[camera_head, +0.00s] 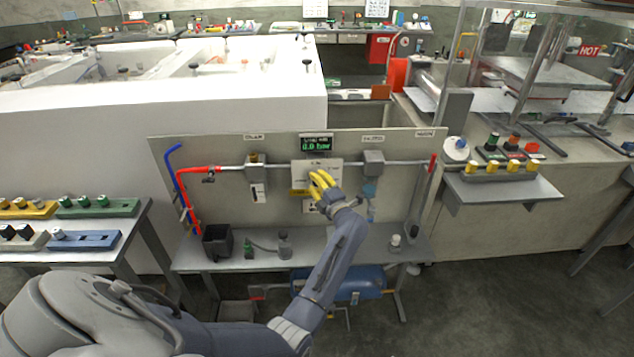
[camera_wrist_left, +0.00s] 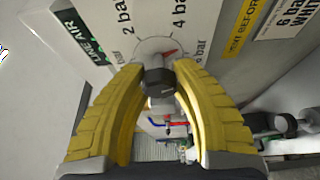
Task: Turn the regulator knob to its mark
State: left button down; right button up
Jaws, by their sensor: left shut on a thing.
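The regulator knob (camera_wrist_left: 158,78) is dark grey and sits between the yellow fingers of my left gripper (camera_wrist_left: 158,92) in the left wrist view. The fingers are shut on it from both sides. A white dial plate (camera_wrist_left: 133,25) behind it carries printed bar numbers, and a red pointer (camera_wrist_left: 169,51) shows just beyond the knob. In the head view my left gripper (camera_head: 320,184) is at the white panel (camera_head: 317,168) in the middle of the board and hides the knob. A display (camera_head: 316,143) above reads 0.0 bar. My right gripper is not in view.
The upright board (camera_head: 220,142) carries a grey pipe, a red lever valve (camera_head: 208,179) and a blue hose (camera_head: 172,165). A black cup (camera_head: 217,241) and small fittings stand on the bench below. Side tables with coloured knob blocks (camera_head: 97,207) stand left and right.

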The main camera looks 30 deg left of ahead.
pick_arm(q)
jog(key=n+h, duration=0.1)
jog(key=n, duration=0.2)
jog(key=shift+f+g, duration=0.1)
jog(key=shift+g, duration=0.2)
jog(key=shift+s+f+n+h, duration=0.15)
jog(key=shift+n+h, duration=0.55)
jog(key=shift+n, duration=0.7)
jog(key=c, duration=1)
grip_release()
jog(key=shift+r, duration=0.2)
notch_tip(320, 180, up, 8)
jog(key=shift+a+r, duration=0.3)
jog(key=shift+r, duration=0.05)
jog(key=shift+d+r, duration=0.2)
jog(key=shift+r, duration=0.4)
